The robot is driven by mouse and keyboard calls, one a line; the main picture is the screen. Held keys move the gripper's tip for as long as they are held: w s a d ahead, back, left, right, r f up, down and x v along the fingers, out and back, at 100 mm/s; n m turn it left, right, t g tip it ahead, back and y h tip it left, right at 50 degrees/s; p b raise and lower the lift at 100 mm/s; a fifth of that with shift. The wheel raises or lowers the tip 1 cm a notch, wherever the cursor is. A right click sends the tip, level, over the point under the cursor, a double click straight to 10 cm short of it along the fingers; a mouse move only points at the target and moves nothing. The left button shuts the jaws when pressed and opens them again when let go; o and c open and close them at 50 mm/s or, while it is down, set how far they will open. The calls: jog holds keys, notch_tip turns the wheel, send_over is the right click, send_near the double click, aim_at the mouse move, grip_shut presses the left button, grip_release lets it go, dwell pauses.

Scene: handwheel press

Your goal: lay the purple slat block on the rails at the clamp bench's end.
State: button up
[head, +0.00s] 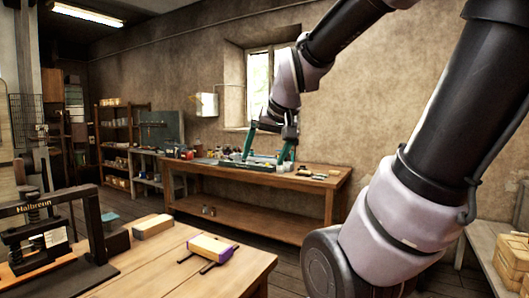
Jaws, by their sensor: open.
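The purple slat block (213,247), with a pale wooden top and a purple side and end, lies flat near the right end of the clamp bench (246,270). Two dark rails (186,259) stick out from under its left side, and it appears to rest across them. My gripper (265,158) hangs in the air, up and to the right of the block in the picture, clear of it. Its two green fingers are spread wide and point down, with nothing between them.
A black press marked "Halbrenn" (36,207) stands at the bench's left. A long workbench (260,216) with tools stands by the window. Yellowish blocks (514,258) are at the lower right.

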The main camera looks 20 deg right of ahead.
jog(key=s+a+r+y, duration=0.1)
jog(key=s+a, duration=0.1)
jog(key=s, duration=0.4)
jog(key=shift+a+r+m+y, duration=0.2)
jog(key=shift+a+m+y, duration=0.1)
jog(key=shift+a+m, duration=0.1)
dwell(0.8)
